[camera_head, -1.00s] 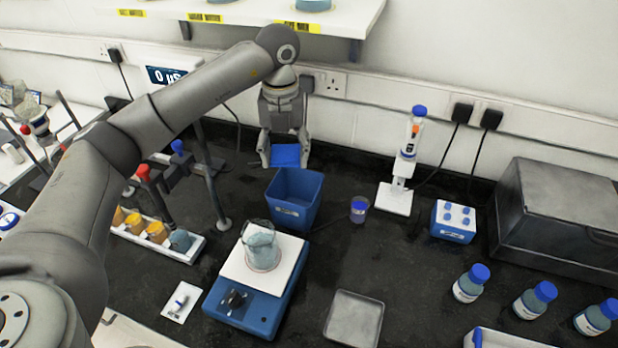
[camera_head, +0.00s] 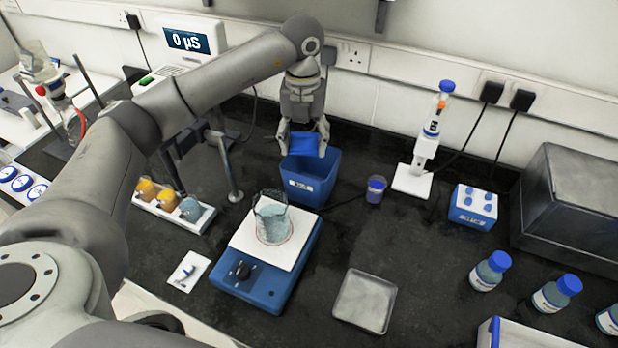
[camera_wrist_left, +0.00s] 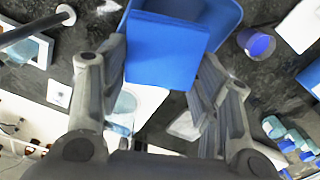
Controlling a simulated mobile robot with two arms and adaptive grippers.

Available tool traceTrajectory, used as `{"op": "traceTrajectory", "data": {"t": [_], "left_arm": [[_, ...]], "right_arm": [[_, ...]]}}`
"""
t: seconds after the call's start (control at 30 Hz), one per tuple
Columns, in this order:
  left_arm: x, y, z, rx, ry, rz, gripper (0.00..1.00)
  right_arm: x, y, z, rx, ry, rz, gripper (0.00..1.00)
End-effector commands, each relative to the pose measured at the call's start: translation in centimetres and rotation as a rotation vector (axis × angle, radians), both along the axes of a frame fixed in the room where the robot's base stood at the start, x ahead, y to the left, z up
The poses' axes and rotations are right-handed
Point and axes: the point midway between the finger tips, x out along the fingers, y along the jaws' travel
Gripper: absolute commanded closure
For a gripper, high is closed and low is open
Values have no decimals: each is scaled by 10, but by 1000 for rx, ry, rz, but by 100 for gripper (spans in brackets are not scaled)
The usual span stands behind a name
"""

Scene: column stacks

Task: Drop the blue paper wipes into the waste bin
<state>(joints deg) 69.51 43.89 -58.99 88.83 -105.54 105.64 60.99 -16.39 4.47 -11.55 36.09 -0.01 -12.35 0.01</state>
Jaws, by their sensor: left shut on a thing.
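The blue paper wipes (camera_head: 304,144) look like a flat blue square held between the fingers of my left gripper (camera_head: 303,137). The left gripper is shut on them, above the back part of the waste bin. The waste bin (camera_head: 310,184) is a blue open-topped box with a white label on the bench. In the left wrist view the wipes (camera_wrist_left: 165,52) lie between the fingers and cover part of the bin (camera_wrist_left: 222,14) behind them. The bin's inside is mostly hidden there. My right gripper is not in view.
A blue stirrer (camera_head: 262,283) with a beaker (camera_head: 271,217) stands in front of the bin. A small purple-blue cup (camera_head: 375,190) is right of it, then a pipette stand (camera_head: 423,150). A clamp stand (camera_head: 228,170) is left. A metal tray (camera_head: 364,301) lies in front.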

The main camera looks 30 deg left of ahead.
Motion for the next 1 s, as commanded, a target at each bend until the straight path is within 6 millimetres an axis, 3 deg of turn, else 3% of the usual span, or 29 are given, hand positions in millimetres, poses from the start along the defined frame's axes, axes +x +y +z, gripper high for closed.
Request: {"op": "traceTrajectory", "data": {"t": [0.1,0.13,0.3,0.73,0.87,1.0], "left_arm": [[0,0,1,0,0,0,64],[0,0,1,0,0,0,40],[0,0,1,0,0,0,18],[1,0,7,-1,-2,0,17],[1,0,26,-1,-5,1,17],[1,0,58,-1,-6,1,17]], "right_arm": [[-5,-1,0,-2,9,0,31],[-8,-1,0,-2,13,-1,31],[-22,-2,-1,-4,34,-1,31],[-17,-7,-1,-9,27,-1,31],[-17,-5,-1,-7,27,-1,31],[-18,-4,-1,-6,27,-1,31]]}}
